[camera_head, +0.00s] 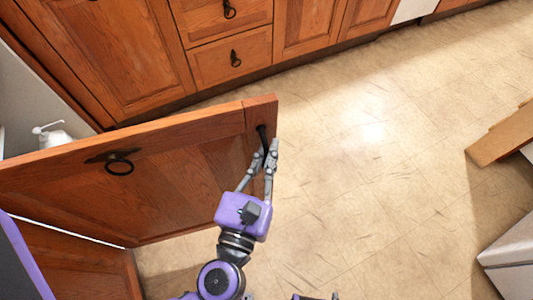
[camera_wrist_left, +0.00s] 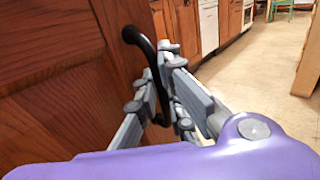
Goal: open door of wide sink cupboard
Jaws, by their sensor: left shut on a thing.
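The wooden cupboard door (camera_head: 190,190) stands swung out from the cabinet line, with its free edge to the right in the head view. Its wood panel also fills the left of the left wrist view (camera_wrist_left: 50,100). A dark curved bar handle (camera_head: 262,133) sits near that free edge; it also shows in the left wrist view (camera_wrist_left: 133,37). My left gripper (camera_head: 268,150) is shut on this handle, with its fingers on either side of it. The fingers hide part of the handle. My right gripper is not in view.
A dark ring pull (camera_head: 120,167) hangs on the wood front at left. A white pump bottle (camera_head: 50,135) shows behind the door's top edge. Other wooden cabinets and drawers (camera_head: 230,62) line the back. The tiled floor (camera_head: 370,170) to the right is clear up to a brown board (camera_head: 500,138).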

